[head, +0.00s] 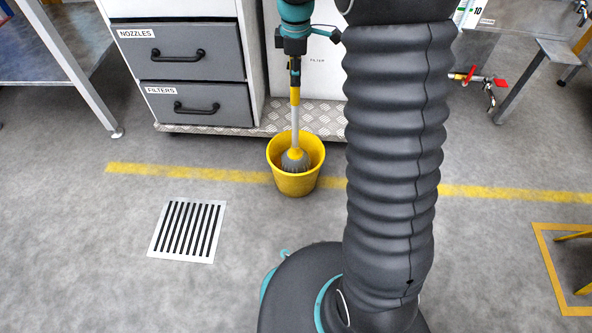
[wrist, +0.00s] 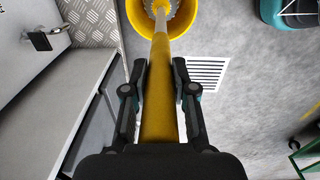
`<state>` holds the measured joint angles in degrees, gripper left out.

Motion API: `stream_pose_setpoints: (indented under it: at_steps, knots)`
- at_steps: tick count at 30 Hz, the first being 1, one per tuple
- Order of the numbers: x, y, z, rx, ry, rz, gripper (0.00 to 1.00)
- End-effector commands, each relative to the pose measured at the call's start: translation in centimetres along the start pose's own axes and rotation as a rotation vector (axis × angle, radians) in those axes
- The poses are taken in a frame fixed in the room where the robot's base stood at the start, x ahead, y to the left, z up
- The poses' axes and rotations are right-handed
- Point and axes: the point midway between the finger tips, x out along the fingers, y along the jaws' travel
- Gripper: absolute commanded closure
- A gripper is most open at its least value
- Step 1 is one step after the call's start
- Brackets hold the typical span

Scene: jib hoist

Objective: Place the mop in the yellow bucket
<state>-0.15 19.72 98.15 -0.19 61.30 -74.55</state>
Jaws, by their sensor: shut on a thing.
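The mop (head: 295,118) hangs upright from my gripper (head: 294,66), with a yellow grip, a pale shaft and a round grey head. Its head is within the mouth of the yellow bucket (head: 293,186); I cannot tell whether it touches the bottom. The bucket stands upright on the floor. In the wrist view my gripper (wrist: 160,75) is shut on the yellow handle of the mop (wrist: 158,95), which runs away to the bucket (wrist: 137,42) at the top. The bucket's far inside is partly hidden by the mop.
A cabinet with drawers marked nozzles and filters (head: 185,65) stands behind the bucket, above a metal tread plate (head: 235,126). A floor grate (head: 187,230) lies at front left. A yellow floor line (head: 210,174) runs past the bucket. Open floor lies left.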

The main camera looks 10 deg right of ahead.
Motion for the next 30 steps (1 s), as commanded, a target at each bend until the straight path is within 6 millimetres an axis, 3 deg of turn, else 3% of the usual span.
stream_pose_setpoints:
  at_steps: [24,30]
  knots:
    - [9.7,-0.1,0.0,0.0,0.0,0.0,1.0]
    - [9.9,-0.1,0.0,0.0,0.001,0.002,1.0]
